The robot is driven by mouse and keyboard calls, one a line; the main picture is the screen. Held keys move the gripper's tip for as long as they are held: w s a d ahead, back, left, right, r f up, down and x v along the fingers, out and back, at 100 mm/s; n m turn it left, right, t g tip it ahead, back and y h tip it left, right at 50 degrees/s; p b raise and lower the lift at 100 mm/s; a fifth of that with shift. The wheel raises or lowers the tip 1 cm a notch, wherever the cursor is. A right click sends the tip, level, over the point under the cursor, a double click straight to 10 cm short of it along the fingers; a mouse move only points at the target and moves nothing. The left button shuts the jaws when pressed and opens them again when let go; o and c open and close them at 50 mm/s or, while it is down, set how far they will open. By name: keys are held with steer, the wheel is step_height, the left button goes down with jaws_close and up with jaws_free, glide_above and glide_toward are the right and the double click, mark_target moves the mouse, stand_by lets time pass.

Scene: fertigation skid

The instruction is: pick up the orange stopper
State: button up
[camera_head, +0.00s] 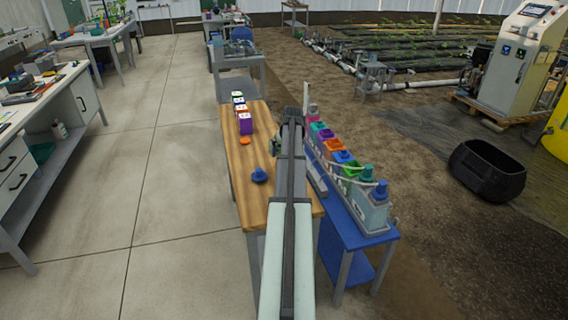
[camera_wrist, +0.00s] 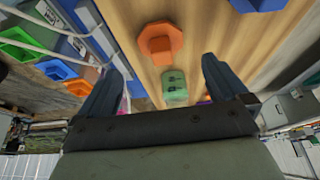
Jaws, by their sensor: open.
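The orange stopper (camera_head: 245,140) lies on the wooden bench, left of my arm in the head view. In the wrist view the orange stopper (camera_wrist: 160,42) shows a broad flange and a raised knob. It lies just beyond my fingertips, between their lines, and nothing touches it. My gripper (camera_wrist: 162,67) is open, its two dark fingers wide apart, with nothing held. My arm mostly hides the gripper in the head view. A blue stopper (camera_head: 259,176) lies on the bench nearer the head camera; it also shows at the wrist view's top edge (camera_wrist: 258,4).
A green translucent block (camera_wrist: 174,85) appears between my fingers in the wrist view; its height is unclear. Several coloured-capped tanks (camera_head: 368,205) stand close right on a blue stand (camera_head: 385,236).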

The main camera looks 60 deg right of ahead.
steer(key=shift+x, duration=3.25)
steer(key=shift+w+r, duration=0.1)
steer(key=shift+c, duration=0.3)
steer(key=c, duration=1.1)
